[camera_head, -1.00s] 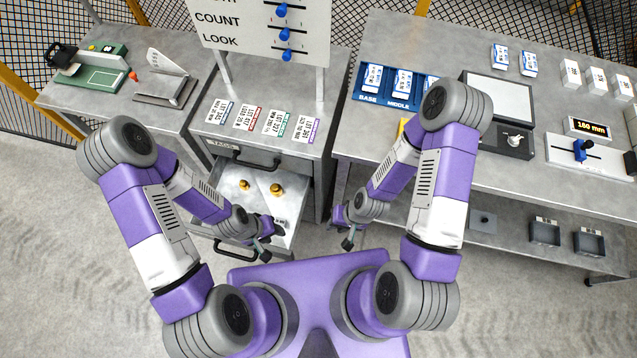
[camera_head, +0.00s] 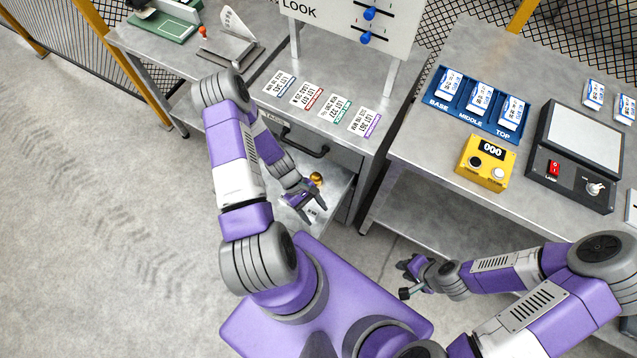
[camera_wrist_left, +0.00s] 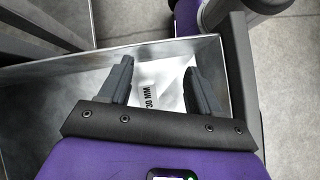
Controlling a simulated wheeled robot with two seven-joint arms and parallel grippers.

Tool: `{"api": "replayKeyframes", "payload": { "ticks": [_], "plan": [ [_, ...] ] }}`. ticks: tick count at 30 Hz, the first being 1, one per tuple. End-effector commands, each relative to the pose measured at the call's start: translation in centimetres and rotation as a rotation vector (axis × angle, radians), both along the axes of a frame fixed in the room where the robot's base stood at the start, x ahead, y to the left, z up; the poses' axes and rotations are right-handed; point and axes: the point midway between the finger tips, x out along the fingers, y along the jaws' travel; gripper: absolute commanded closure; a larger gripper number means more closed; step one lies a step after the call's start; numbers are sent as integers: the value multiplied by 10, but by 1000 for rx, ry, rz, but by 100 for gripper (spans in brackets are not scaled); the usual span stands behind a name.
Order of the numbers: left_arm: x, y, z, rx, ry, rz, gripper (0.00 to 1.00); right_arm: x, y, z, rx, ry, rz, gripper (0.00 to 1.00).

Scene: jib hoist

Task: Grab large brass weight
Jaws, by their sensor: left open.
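A brass weight (camera_head: 316,179) stands in the open drawer (camera_head: 343,190), just behind my left gripper; it looks like the larger one, though it is partly covered. My left gripper (camera_head: 315,213) is open and points down over the drawer, with the weight beside the hand rather than between the fingers. In the left wrist view, the fingers (camera_wrist_left: 157,82) are apart with nothing between them, above a white label (camera_wrist_left: 150,97) ending in "30 MM". No brass shows there. The smaller weight is hidden. My right gripper (camera_head: 404,278) is away from the drawer, above the floor; its jaws are unclear.
The drawer cabinet top holds several lot tags (camera_head: 321,102). On the right bench are a blue rack (camera_head: 476,112) marked base, middle and top, a yellow counter box (camera_head: 486,163) and a black light box (camera_head: 574,165). The floor at left is clear.

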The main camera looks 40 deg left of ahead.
Motion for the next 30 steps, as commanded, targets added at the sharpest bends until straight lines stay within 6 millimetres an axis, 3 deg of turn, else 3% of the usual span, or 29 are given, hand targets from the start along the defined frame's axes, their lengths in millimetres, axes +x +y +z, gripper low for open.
{"api": "replayKeyframes", "payload": {
  "ticks": [1, 6, 9, 14, 18, 30],
  "plan": [
    [4, 15, -23, -61, 35, 145, 37, 0, 0, -22, 0, -1, 0, 73],
    [48, 65, -49, -336, 16, 637, 37, 0, 0, -67, -1, 1, -1, 73],
    [67, 99, -50, -443, -42, 822, 37, 0, 0, -80, 0, 0, -1, 73],
    [90, 115, -45, -499, -96, 941, 37, 0, 0, -85, 0, -1, 0, 73],
    [101, 115, -47, -516, -112, 973, 37, 0, 0, -88, 0, -1, 0, 73],
    [136, 81, -70, -515, -109, 971, 37, 0, 0, -104, 0, -1, -1, 73]
  ]
}}
